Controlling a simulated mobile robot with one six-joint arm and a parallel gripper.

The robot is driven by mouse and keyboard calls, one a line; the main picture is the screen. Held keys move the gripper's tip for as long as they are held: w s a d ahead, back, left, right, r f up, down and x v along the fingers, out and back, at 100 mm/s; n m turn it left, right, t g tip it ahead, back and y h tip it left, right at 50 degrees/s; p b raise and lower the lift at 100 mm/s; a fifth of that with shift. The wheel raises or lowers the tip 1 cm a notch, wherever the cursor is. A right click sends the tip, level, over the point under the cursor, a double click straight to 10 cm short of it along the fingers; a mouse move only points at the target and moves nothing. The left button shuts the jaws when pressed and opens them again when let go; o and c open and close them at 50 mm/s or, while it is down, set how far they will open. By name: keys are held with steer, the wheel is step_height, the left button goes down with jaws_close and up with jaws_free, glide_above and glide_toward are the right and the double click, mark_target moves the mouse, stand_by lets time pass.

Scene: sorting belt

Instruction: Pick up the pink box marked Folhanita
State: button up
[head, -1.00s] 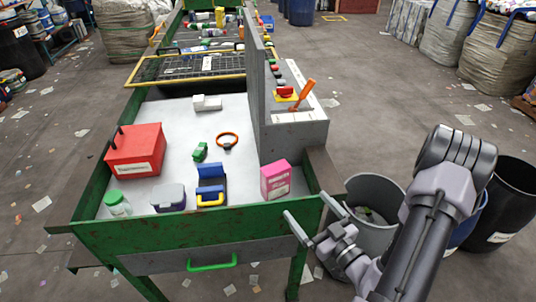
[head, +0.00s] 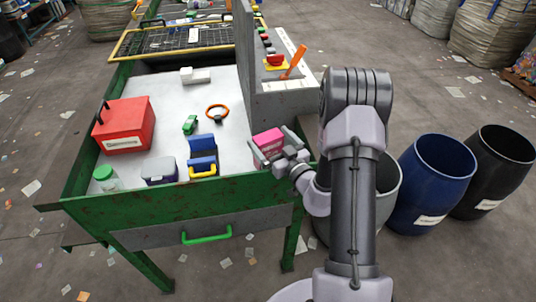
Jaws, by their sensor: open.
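The pink box (head: 267,137) stands at the near right corner of the white sorting surface (head: 225,105), beside the grey wall. Its lower front is partly hidden by my gripper, and its marking cannot be read here. My gripper (head: 272,147) is open, at the near side of the pink box. One finger shows in front of the box at its left and the other at its right. I cannot tell whether either finger touches it.
A blue block with a yellow handle (head: 201,160), a lidded container (head: 159,171), a jar (head: 106,180) and a red box (head: 124,128) share the surface. The green rim (head: 235,187) borders it. Blue (head: 433,180) and black (head: 496,170) bins stand at right.

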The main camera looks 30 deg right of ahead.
steer(key=c, duration=1.6)
